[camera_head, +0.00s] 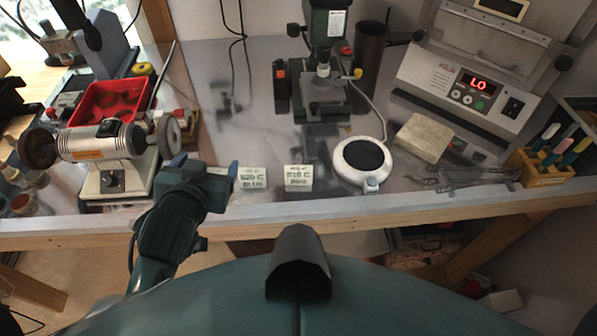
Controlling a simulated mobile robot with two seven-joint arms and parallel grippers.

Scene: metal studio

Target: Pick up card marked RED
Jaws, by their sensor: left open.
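The left card (252,178) and the right card (298,178) both carry dark print, a number line above a word. The lower word on the right card seems to start with R and that on the left card with B, but the print is too blurred to read surely. My left gripper (206,165) is open and empty, just left of the left card, with a blue-tipped finger close to it. My right gripper is out of view.
A bench grinder (100,143) and red tray (110,100) stand left. A round white device (362,161) sits right of the cards, with a beige block (424,137) and tweezers beyond. A drill-press-like machine (324,90) stands behind. The bench directly behind the cards is mostly clear.

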